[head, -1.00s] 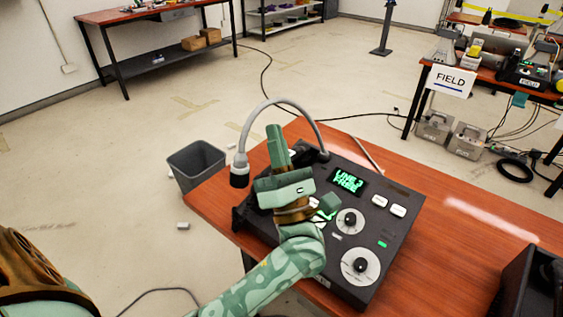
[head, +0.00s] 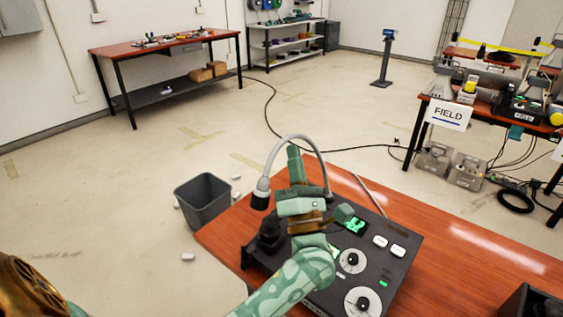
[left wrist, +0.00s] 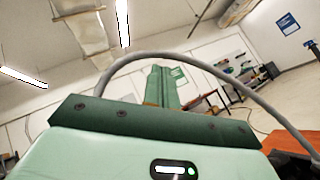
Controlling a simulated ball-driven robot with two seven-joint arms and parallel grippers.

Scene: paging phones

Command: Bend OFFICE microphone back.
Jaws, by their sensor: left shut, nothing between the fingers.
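The near black paging phone (head: 403,262) stands on the red-brown table; I cannot read an OFFICE label on it. Its grey gooseneck microphone (head: 274,158) arches from the back of the phone over to the left, with the dark-tipped head (head: 260,196) hanging off the phone's left side. My left gripper (head: 293,152) is shut and empty, pointing up under the arch, its fingertips close to the neck. In the left wrist view the neck (left wrist: 226,80) curves over the closed fingers (left wrist: 162,85); I cannot tell whether they touch. My right gripper is not in view.
A grey bin (head: 203,205) stands on the floor left of the table (head: 465,255). A dark device (head: 528,303) is at the table's lower right. A far table carries a FIELD sign (head: 448,113) and more phones. The table's right part is mostly clear.

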